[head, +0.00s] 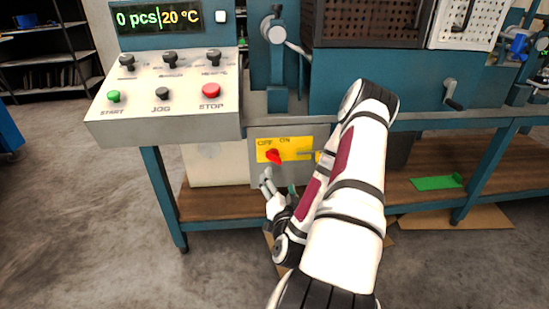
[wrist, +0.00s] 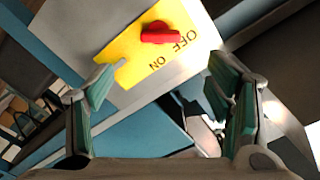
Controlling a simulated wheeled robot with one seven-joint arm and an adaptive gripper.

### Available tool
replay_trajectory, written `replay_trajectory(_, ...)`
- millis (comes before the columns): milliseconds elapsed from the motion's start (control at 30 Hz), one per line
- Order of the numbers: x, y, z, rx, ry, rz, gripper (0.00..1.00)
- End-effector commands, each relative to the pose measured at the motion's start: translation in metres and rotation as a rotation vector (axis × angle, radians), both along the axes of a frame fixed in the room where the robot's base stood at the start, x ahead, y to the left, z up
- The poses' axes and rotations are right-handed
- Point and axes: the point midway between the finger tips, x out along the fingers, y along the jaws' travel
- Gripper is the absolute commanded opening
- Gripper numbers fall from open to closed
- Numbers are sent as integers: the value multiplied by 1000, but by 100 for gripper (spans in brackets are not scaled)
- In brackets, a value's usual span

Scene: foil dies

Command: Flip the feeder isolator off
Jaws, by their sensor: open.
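The feeder isolator is a red rotary knob (head: 273,156) on a yellow plate (head: 262,144) marked OFF at left and ON at right, on a grey panel below the machine top. In the wrist view the knob (wrist: 160,33) sits near the OFF lettering and its bar lies at an angle to the plate (wrist: 128,70). I cannot tell for sure which mark it points to. My gripper (head: 268,186) is just below the plate in the head view. In the wrist view its green-padded fingers (wrist: 160,82) are spread and empty, with the knob beyond them, apart from both.
A sloped control box (head: 165,95) with START, JOG and STOP buttons overhangs at upper left. A press lever (head: 297,46) stands above the panel. My arm covers the panel's right part. A wooden lower shelf (head: 215,203) runs under the bench. The floor in front is open.

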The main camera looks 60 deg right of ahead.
Motion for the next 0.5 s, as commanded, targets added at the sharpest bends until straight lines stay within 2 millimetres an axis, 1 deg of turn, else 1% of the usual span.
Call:
replay_trajectory(233,8,-6,0,4,8,4,73)
replay_trajectory(500,19,-19,4,-6,3,7,73)
